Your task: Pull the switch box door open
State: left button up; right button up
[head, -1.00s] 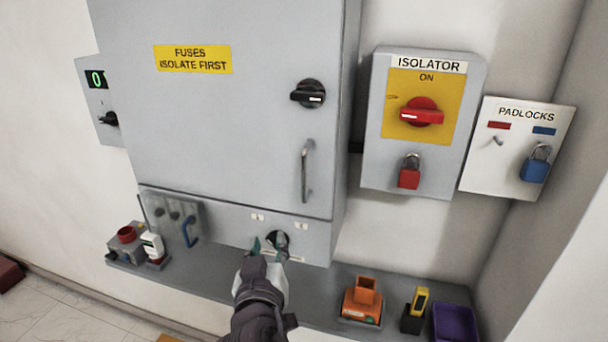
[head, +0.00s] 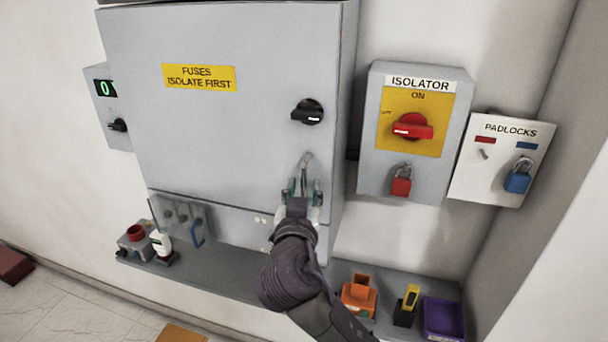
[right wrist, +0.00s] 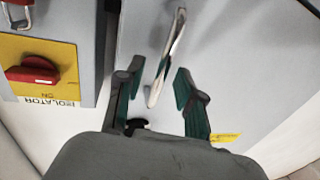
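The grey switch box door (head: 220,130) is shut and carries a yellow "FUSES ISOLATE FIRST" label. A black turn knob (head: 307,112) sits near its right edge. Below the knob is an upright metal bar handle (head: 306,160), its lower part hidden by my right gripper (head: 304,187). In the right wrist view the handle (right wrist: 166,55) runs between the two open green-padded fingers of the gripper (right wrist: 157,82), with gaps showing on both sides. My left gripper is not in view.
Right of the box are the isolator (head: 370,130), marked ON with a red padlock (head: 401,186), and a padlock board (head: 490,175). A shelf (head: 225,268) below holds an orange device (head: 359,297), a yellow-black tool (head: 408,305) and a purple bin (head: 443,318).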

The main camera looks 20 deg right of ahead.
jog(key=shift+x, duration=0.9)
jog(key=shift+c, duration=0.3)
grip_shut()
